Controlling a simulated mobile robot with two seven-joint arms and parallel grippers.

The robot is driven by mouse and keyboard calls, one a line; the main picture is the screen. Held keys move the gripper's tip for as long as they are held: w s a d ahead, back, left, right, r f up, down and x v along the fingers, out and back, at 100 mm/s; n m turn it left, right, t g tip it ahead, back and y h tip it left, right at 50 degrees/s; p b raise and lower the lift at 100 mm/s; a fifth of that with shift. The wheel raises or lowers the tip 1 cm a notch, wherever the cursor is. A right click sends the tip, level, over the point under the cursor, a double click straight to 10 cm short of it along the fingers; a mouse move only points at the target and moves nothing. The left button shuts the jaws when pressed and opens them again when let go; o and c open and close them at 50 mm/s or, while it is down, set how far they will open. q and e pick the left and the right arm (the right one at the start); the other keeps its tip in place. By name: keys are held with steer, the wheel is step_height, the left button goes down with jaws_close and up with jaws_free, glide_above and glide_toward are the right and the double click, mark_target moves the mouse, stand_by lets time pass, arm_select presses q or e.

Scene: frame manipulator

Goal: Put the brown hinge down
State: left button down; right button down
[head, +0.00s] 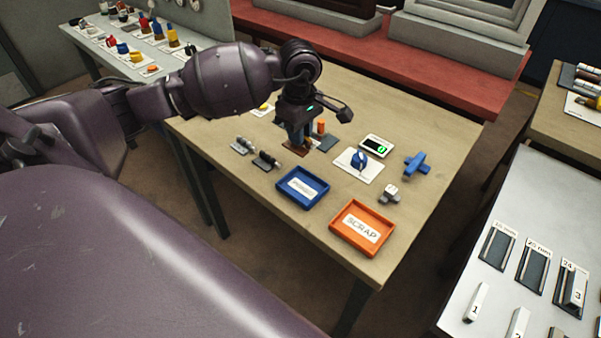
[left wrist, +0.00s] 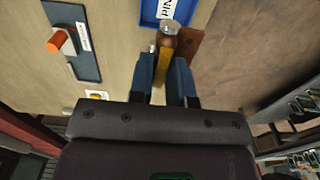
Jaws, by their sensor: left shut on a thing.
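My left gripper (head: 299,143) points down over the tan table and is shut on the brown hinge. In the left wrist view its two dark blue fingers (left wrist: 166,85) close around a yellow-brown part of the brown hinge (left wrist: 164,68), which has a round metal end at the top. A flat brown piece (left wrist: 190,45) lies right beside it; I cannot tell whether it belongs to the hinge. In the head view brown shows (head: 296,150) under the fingertips, low at the table; contact with the table is unclear. My right gripper is not in view.
A blue tray (head: 284,184) and an orange scrap tray (head: 337,225) stand nearer. An orange peg (head: 320,127) on a grey plate is close on the right. Two grey fixtures (head: 265,161) sit left. A green-display device (head: 375,145) and blue cross (head: 417,164) lie right.

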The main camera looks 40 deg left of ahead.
mark_target(300, 182)
arm_select(q)
step_height(300, 182, down, 13)
steer(key=shift+f+b, duration=0.1)
steer(key=shift+b, duration=0.4)
steer(key=shift+f, duration=0.25)
steer(key=c, duration=1.3)
jaws_free()
steer(key=shift+c, duration=0.2)
steer(key=shift+r, duration=0.15)
step_height(300, 182, up, 12)
steer(key=shift+r+p, duration=0.1)
steer(key=shift+p, duration=0.3)
